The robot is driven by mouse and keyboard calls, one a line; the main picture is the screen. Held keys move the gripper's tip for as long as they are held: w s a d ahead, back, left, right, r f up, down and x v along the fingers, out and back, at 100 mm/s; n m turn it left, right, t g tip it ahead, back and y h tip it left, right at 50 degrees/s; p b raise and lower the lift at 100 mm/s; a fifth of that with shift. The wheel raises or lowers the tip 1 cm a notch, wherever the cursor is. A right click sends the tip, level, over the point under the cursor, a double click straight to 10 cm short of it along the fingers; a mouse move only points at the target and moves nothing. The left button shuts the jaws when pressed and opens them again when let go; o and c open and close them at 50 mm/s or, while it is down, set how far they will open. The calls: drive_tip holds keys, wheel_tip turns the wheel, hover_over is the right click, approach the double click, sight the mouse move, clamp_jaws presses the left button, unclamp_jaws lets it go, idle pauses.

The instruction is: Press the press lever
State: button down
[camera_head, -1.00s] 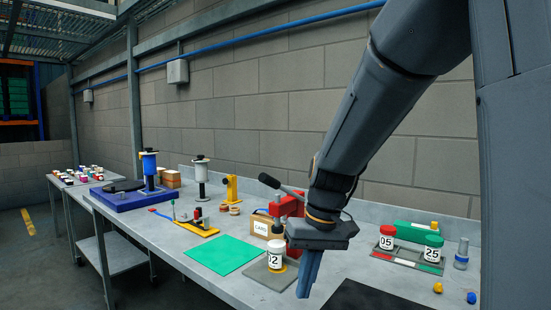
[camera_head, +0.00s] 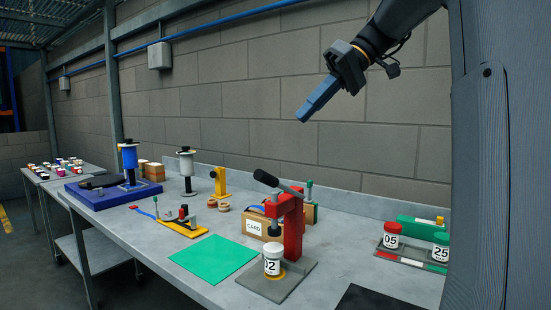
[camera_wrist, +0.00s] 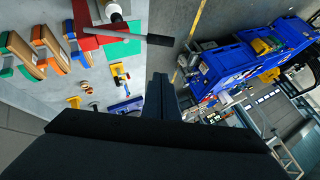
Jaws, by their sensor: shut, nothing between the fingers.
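The press is a red frame (camera_head: 294,228) on a grey base plate (camera_head: 290,290), standing near the middle of the bench. A white jar marked 02 (camera_head: 273,262) stands upright on the base plate under the press head. My gripper (camera_head: 303,118) is shut and empty, in the air above and to the right of the lever, clear of it. The wrist view shows the lever (camera_wrist: 150,39) beyond my gripper (camera_wrist: 160,80).
Jars 05 (camera_head: 391,236) and 25 (camera_head: 440,247) stand to the right. A black mat (camera_head: 372,299) lies at the front edge.

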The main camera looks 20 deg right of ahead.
drive_tip(key=shift+f, duration=0.1)
drive_tip(key=p, duration=0.2)
hover_over(276, 179)
drive_tip(key=w+d, duration=0.1)
drive_tip(key=f, duration=0.6)
drive_tip(key=shift+w+d+f, duration=0.1)
drive_tip(key=shift+w+f, duration=0.1)
drive_tip(key=shift+f, duration=0.2)
drive_tip(key=f, duration=0.1)
drive_tip(key=s+a+f+p, duration=0.1)
drive_tip(key=shift+s+f, duration=0.15)
drive_tip(key=shift+f, duration=0.25)
drive_tip(key=shift+s+a+f, duration=0.1)
drive_tip(key=shift+s+f, duration=0.05)
drive_tip(key=shift+f, duration=0.35)
